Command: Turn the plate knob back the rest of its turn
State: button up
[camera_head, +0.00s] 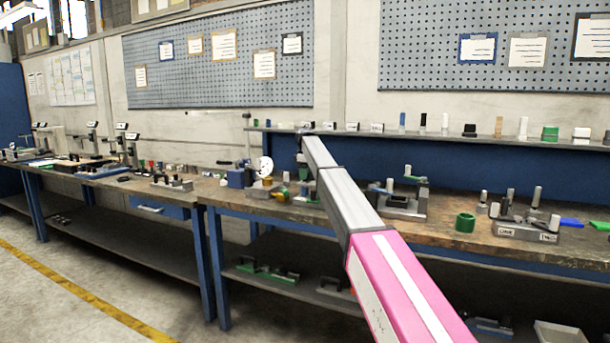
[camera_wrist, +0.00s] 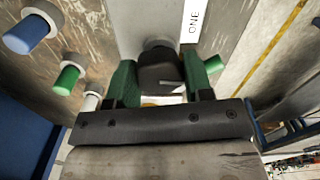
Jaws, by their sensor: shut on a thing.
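In the wrist view, my gripper (camera_wrist: 160,62) has its two green fingers on either side of a dark round knob (camera_wrist: 159,76). It is shut on this knob. The knob stands against a grey plate (camera_wrist: 144,18) that bears a white label (camera_wrist: 193,20) reading "ONE". The knob's far side and the exact contact faces are partly hidden by the fingers. In the head view, my arm reaches over the bench and hides the gripper and the knob.
In the wrist view, a blue-ended peg (camera_wrist: 28,32) and a green-ended peg (camera_wrist: 68,78) stand left of the fingers. In the head view, a device with a white disc (camera_head: 265,166) is left of my arm, and a green ring (camera_head: 465,222) lies on the bench (camera_head: 440,233) to the right.

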jog(key=shift+s+f+n, duration=0.1)
jog(key=shift+f+n, duration=0.05)
jog(key=shift+n, duration=0.45)
jog(key=o, duration=0.9)
jog(key=shift+a, duration=0.1)
notch_tip(320, 180, up, 11)
